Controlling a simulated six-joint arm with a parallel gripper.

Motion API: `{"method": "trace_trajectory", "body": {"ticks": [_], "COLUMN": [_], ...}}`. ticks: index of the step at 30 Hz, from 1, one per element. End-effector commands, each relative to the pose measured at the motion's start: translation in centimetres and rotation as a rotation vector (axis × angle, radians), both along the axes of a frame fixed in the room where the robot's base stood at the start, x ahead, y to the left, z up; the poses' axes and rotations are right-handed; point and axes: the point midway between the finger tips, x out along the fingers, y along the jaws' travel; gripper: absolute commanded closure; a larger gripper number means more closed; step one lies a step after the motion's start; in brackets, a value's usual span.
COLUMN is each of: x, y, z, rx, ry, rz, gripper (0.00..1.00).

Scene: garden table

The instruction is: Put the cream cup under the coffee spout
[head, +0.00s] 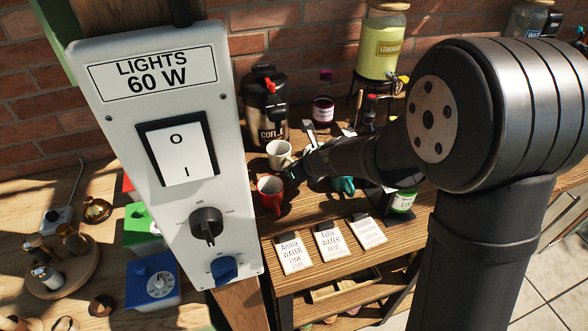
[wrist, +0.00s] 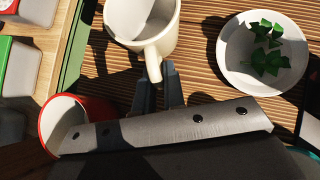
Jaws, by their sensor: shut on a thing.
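My gripper (wrist: 157,80) is shut on that handle, one dark finger on each side. In the head view my gripper (head: 294,170) reaches the cup from the right, its fingers partly hidden.
A red cup (head: 269,196) stands close in front of my gripper. A teal cup (head: 344,185) is partly behind my arm. A white bowl with green leaves (wrist: 230,48) is right of the cream cup. Cards (head: 293,254) lie at the front. A lights panel (head: 120,130) blocks the left.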

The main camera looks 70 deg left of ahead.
Motion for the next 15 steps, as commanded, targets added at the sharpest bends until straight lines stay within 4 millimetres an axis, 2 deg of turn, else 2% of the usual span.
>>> {"method": "trace_trajectory", "body": {"ticks": [12, 13, 15], "x": [0.03, 0.04, 0.04], "y": [-0.02, -0.03, -0.03], "z": [-0.57, -0.58, -0.55], "rx": [0.0, -0.001, 0.0], "ry": [0.001, 0.001, 0.0], "rz": [-0.001, -0.001, -0.001], "gripper": [1.0, 0.86, 0.73]}}
